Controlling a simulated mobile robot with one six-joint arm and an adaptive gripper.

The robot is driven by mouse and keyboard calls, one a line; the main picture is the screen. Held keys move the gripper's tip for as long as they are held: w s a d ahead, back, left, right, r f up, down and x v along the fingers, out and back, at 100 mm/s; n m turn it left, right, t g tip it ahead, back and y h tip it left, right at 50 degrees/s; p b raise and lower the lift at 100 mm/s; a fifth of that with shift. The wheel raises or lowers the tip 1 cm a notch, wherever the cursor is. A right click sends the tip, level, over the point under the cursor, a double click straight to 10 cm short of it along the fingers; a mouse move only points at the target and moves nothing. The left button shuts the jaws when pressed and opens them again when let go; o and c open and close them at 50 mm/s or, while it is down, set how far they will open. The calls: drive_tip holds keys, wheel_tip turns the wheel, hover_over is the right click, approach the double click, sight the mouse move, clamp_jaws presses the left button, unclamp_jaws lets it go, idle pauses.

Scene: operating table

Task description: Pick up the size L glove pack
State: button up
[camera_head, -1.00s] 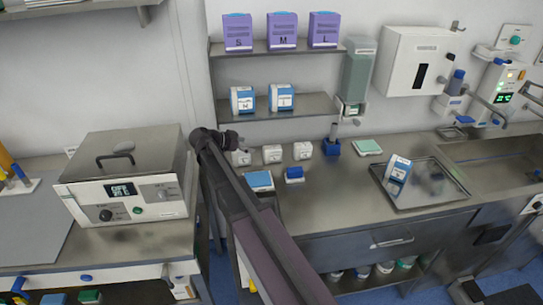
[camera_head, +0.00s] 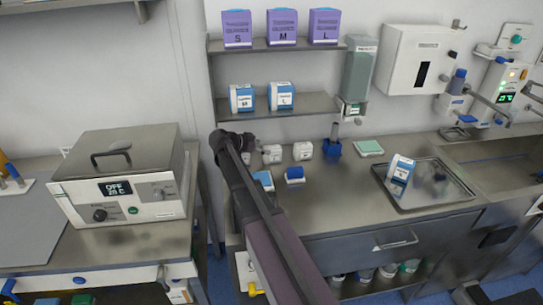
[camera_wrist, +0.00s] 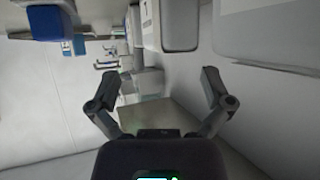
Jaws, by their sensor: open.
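A purple box marked L (camera_head: 324,27) stands upright on the top wall shelf, at the right end of a row with purple boxes marked M (camera_head: 282,28) and S (camera_head: 236,28). On the shelf below, a blue-and-white pack marked L (camera_head: 282,96) stands beside another pack (camera_head: 242,98), whose mark is hard to read. My gripper (camera_wrist: 158,75) is open in the wrist view, with nothing between its fingers. In the head view my arm reaches up from below and ends left of the counter, below the shelves; the fingers are not clear there.
A dispenser (camera_head: 358,75) hangs right of the shelves. Small white containers (camera_head: 303,151) and a blue holder (camera_head: 332,149) stand on the counter. A metal tray (camera_head: 440,197) holds a blue-and-white pack (camera_head: 400,168). A boxy device (camera_head: 120,185) stands at left.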

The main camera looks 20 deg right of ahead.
sight(271, 148)
drive_tip(key=shift+w+b+x, duration=0.1)
drive_tip(key=shift+b+x, duration=0.5)
drive_tip(key=shift+x, duration=0.7)
drive_tip(key=shift+w+b+x, duration=0.15)
drive_tip(key=shift+b+x, duration=0.45)
drive_tip(key=shift+x, duration=0.7)
drive_tip(key=c, duration=1.3)
